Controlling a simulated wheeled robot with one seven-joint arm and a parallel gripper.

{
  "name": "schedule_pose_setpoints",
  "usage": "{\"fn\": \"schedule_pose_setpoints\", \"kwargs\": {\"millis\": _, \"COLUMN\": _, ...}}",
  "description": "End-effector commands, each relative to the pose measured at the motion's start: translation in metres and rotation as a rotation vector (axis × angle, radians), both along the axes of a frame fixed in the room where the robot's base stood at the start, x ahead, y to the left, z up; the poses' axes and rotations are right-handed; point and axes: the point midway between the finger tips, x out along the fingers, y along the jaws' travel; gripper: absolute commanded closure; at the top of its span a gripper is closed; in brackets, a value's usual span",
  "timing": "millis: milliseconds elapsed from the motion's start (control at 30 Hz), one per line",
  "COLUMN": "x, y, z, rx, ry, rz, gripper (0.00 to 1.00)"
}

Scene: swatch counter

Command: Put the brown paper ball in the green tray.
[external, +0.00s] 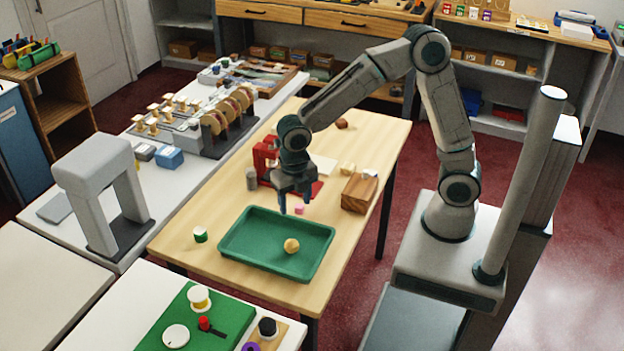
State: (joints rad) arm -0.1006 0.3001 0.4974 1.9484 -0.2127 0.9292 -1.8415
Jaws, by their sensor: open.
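The green tray (235,246) lies on the wooden table, toward its near end. A round tan-yellow ball (291,245) rests inside the tray, right of its middle; it may be the brown paper ball. A small dark reddish-brown lump (341,124) lies at the far end of the table, and I cannot tell its material. My gripper (295,205) is open and points down just beyond the tray's far edge. Nothing shows held between its fingers. It is apart from the tan ball.
A small pink block (299,210) shows by my fingertips. A brown wooden block (359,193) stands right of my gripper, and a red device (265,155) behind it. A green-and-white cylinder (200,235) stands left of the tray. The table's near left corner is clear.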

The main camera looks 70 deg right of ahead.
Motion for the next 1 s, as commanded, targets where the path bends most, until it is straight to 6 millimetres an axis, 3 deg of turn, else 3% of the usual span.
{"fn": "schedule_pose_setpoints", "kwargs": {"millis": 300, "x": -0.04, "y": -0.105, "z": 0.049, "rx": 0.015, "ry": -0.133, "rz": -0.943, "gripper": 0.45}}
{"fn": "schedule_pose_setpoints", "kwargs": {"millis": 600, "x": -0.105, "y": -0.183, "z": 0.073, "rx": 0.183, "ry": -0.189, "rz": -1.89, "gripper": 0.45}}
{"fn": "schedule_pose_setpoints", "kwargs": {"millis": 800, "x": -0.141, "y": -0.208, "z": 0.074, "rx": 0.31, "ry": -0.149, "rz": -2.352, "gripper": 0.45}}
{"fn": "schedule_pose_setpoints", "kwargs": {"millis": 1000, "x": -0.154, "y": -0.215, "z": 0.073, "rx": 0.36, "ry": -0.117, "rz": -2.528, "gripper": 0.45}}
